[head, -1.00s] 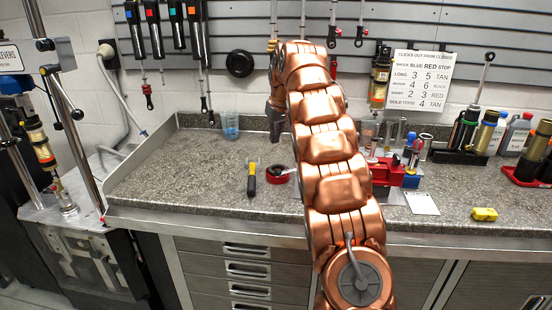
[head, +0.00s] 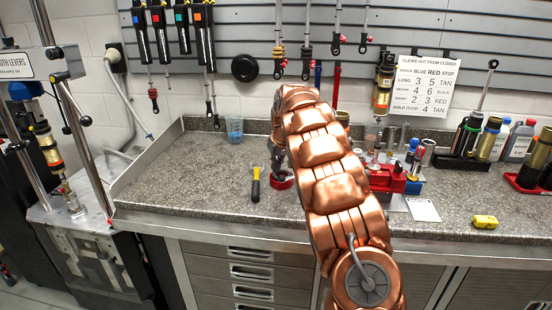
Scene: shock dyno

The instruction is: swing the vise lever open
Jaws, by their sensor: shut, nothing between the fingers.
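My gripper (head: 276,162) hangs below the end of my copper-coloured arm, small and dark, just above a red ring-shaped thing (head: 281,182) on the bench. It looks shut, with nothing visible in it. A red block-like fixture (head: 384,180), which may be the vise, sits on the bench right of my arm, with upright metal and blue-topped parts around it. My arm hides part of its left side. I cannot make out the vise lever clearly. The gripper is well to the left of this fixture and apart from it.
The speckled bench top (head: 195,180) is clear at the left. Bottles (head: 517,141) stand farther right.

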